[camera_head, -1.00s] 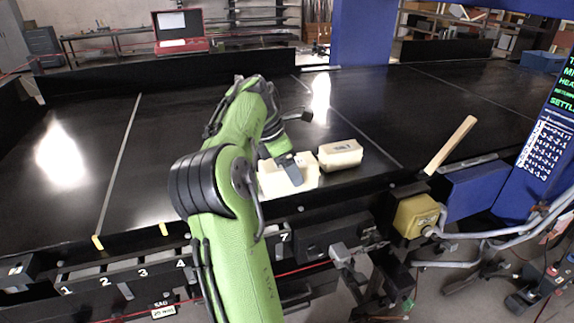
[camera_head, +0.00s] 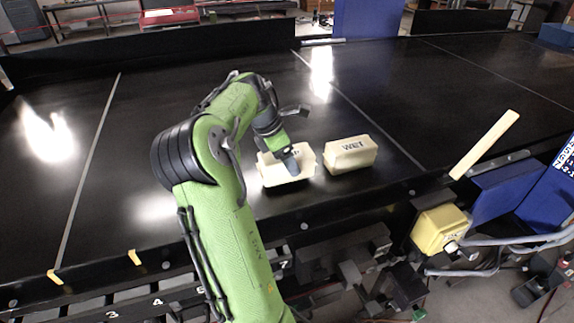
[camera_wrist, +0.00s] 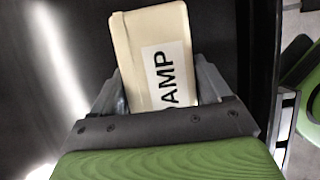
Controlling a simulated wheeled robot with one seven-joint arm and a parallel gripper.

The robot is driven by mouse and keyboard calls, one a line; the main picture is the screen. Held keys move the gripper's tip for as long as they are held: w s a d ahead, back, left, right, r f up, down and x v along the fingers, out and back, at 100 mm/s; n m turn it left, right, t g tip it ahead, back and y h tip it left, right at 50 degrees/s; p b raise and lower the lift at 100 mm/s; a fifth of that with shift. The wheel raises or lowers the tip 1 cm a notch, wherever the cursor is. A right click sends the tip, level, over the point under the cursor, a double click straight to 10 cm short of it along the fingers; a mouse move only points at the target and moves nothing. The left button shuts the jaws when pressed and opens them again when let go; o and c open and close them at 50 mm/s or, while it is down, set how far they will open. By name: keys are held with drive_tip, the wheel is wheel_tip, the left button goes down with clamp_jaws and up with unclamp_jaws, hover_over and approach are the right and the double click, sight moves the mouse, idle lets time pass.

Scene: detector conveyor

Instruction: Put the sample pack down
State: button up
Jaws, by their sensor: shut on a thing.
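The sample pack is a cream block (camera_head: 270,172) held above or on the black conveyor near its front edge. In the wrist view the pack (camera_wrist: 147,50) stands between both fingers, with a white label of which "AMP" shows. My gripper (camera_head: 288,162) is shut on it, its fingers (camera_wrist: 166,95) on either side. A dark patch lies under the pack; I cannot tell whether it touches the belt. Its underside is hidden. A second cream block (camera_head: 350,153), marked "WET", rests on the belt to the right, apart from it.
The black belt (camera_head: 215,65) is clear behind and left of the packs. Dark side walls bound the belt at the back.

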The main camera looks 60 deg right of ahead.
drive_tip(key=shift+d+f, duration=0.1)
drive_tip(key=shift+f, duration=0.85)
drive_tip(key=shift+s+a+r, duration=0.1)
drive_tip(key=shift+a+r, duration=0.05)
drive_tip(key=shift+a, duration=0.05)
